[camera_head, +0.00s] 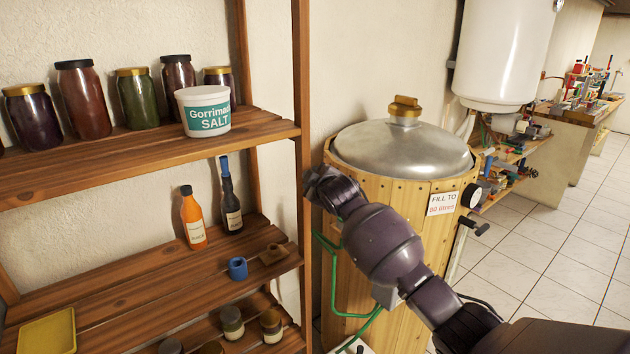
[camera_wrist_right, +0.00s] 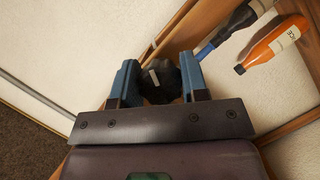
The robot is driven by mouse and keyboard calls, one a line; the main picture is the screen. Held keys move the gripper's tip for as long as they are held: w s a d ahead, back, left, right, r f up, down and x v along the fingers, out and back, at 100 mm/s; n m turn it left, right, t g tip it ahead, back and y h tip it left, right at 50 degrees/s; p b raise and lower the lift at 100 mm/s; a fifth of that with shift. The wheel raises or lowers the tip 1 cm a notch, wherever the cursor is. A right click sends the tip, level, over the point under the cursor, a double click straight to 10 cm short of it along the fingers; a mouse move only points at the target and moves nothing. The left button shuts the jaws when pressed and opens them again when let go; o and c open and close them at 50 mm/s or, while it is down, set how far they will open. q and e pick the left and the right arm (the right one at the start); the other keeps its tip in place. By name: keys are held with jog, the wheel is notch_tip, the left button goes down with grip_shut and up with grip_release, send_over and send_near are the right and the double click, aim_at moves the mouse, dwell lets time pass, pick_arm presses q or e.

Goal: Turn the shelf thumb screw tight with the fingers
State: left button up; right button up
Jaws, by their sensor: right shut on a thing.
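My right gripper (camera_head: 320,184) reaches the front upright post (camera_head: 307,120) of the wooden shelf at about mid-height. In the right wrist view, my right gripper (camera_wrist_right: 160,84) has its two blue-grey fingers closed on a dark, knob-like thumb screw (camera_wrist_right: 158,92) with a pale mark on it. The screw sits against the wooden upright. In the head view my gripper and wrist hide the screw. I cannot tell how far it is turned. My left gripper is not in view.
The upper shelf (camera_head: 150,152) holds several jars and a white salt tub (camera_head: 203,112). Lower down stand an orange bottle (camera_head: 193,218), a dark bottle (camera_head: 231,200) and a blue mug (camera_head: 237,268). A wooden barrel with a metal lid (camera_head: 400,150) stands close behind my right arm.

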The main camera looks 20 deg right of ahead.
jog(key=shift+f+m, duration=0.1)
jog(key=shift+m, duration=0.2)
dwell(0.4)
jog(key=o, duration=0.9)
jog(key=shift+s, duration=0.15)
jog(key=v, duration=0.5)
jog(key=b+v, duration=0.1)
jog(key=v, duration=0.4)
jog(key=shift+s+d+r, duration=0.1)
jog(key=shift+s+r, duration=0.15)
jog(key=shift+r, duration=0.05)
